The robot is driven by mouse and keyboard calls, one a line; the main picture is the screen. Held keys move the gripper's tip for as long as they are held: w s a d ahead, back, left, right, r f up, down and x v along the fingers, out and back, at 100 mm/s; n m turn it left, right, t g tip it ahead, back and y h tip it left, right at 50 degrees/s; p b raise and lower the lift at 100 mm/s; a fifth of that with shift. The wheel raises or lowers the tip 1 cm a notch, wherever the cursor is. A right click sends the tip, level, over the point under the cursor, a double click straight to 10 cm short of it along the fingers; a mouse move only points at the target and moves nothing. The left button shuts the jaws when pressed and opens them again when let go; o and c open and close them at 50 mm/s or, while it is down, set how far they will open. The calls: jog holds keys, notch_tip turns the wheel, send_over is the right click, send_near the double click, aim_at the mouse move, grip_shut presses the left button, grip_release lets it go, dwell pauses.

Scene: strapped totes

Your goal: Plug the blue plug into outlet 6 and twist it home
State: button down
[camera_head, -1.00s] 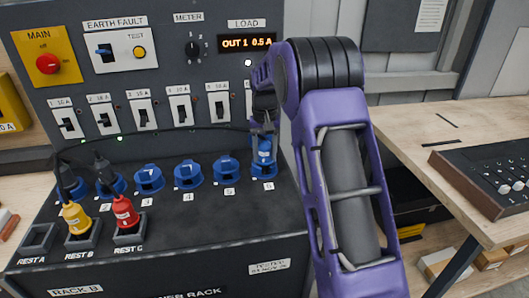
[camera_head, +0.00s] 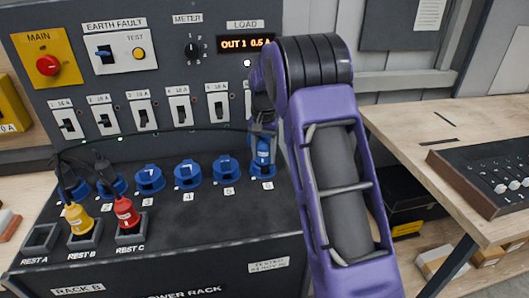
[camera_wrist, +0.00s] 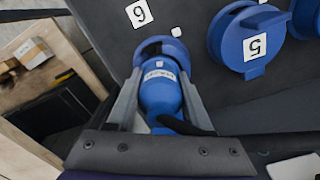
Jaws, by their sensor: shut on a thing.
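The blue plug (camera_head: 262,152) is upright at outlet 6 (camera_head: 262,172), the rightmost blue socket on the rack's top. My gripper (camera_head: 262,138) is shut on the plug's body. In the wrist view the blue plug (camera_wrist: 160,95) sits between the two fingers of my gripper (camera_wrist: 160,108), and its nose meets the round blue rim of outlet 6 (camera_wrist: 156,46). The label 6 (camera_wrist: 139,13) is beside that rim. How deep the plug sits is hidden by its own body. A dark cable runs from the plug to the left.
Outlet 5 (camera_head: 224,168) is just left, with its lid closed; it also shows in the wrist view (camera_wrist: 250,40). A yellow plug (camera_head: 76,216) and a red plug (camera_head: 125,211) stand in rests B and C. Rest A (camera_head: 38,238) is empty. Breaker switches line the upright panel behind.

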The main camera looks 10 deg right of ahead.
jog(key=shift+a+m, duration=0.3)
jog(key=shift+a, duration=0.15)
jog(key=shift+p, duration=0.3)
jog(key=shift+w+f+m, duration=0.1)
jog(key=shift+m, duration=1.7)
